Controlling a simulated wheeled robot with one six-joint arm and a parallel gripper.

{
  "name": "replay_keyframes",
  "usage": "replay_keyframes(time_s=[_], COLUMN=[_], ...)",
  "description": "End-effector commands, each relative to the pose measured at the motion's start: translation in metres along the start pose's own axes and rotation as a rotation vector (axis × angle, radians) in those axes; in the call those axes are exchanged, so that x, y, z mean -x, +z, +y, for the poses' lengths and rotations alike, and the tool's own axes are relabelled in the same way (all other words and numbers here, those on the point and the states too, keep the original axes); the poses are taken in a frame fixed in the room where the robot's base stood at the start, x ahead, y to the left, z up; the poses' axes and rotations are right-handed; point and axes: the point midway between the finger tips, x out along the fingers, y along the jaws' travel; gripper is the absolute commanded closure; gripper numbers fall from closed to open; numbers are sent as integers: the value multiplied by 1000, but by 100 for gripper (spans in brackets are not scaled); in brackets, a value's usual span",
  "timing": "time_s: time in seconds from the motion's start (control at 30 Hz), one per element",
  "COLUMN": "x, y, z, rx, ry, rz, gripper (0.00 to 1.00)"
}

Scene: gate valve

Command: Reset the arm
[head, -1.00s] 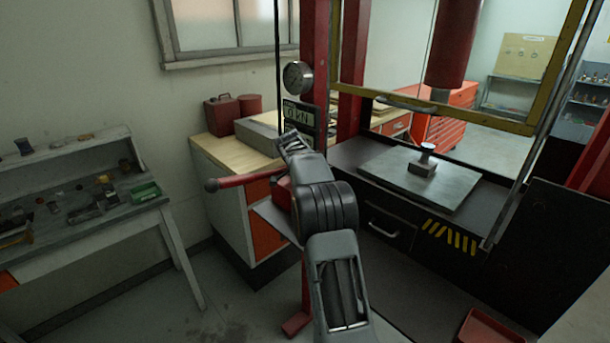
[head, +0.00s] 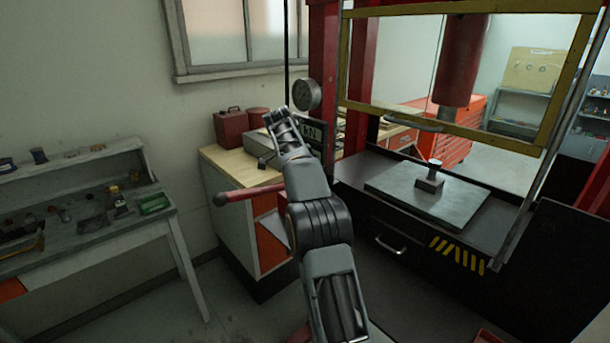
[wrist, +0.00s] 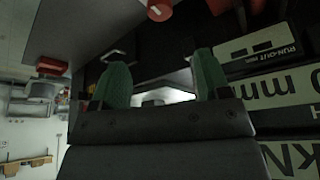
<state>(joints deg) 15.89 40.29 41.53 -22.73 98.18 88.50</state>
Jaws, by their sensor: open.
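My gripper shows in the wrist view (wrist: 162,82) with two green-padded fingers spread wide apart and nothing between them. In the head view my arm reaches up from the bottom middle, and its end is beside the gauge and display of the red press. The fingers are too small and dark to make out there. A small metal piece with a round top (head: 430,178) stands upright on the grey plate (head: 400,192) of the press, to the right of my arm and apart from it.
A red lever (head: 245,194) passes close behind my arm. The round gauge (head: 306,95) and display panels (wrist: 290,95) are close to my gripper. A yellow-framed guard (head: 440,125) hangs before the press. A workbench (head: 90,250) with small parts stands left. Floor between is clear.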

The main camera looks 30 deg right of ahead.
Motion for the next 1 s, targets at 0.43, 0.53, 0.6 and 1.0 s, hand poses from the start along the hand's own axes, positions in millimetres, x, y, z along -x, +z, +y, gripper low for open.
replay_keyframes(time_s=[0.43,0.53,0.6,1.0], x=[-1,-1,0,-52], y=[0,0,1,68], z=[0,-1,-7,36], rx=[0,54,143,1017], ry=[0,-6,-37,-159], rz=[0,0,-2,-113], gripper=[30,30,30,30])
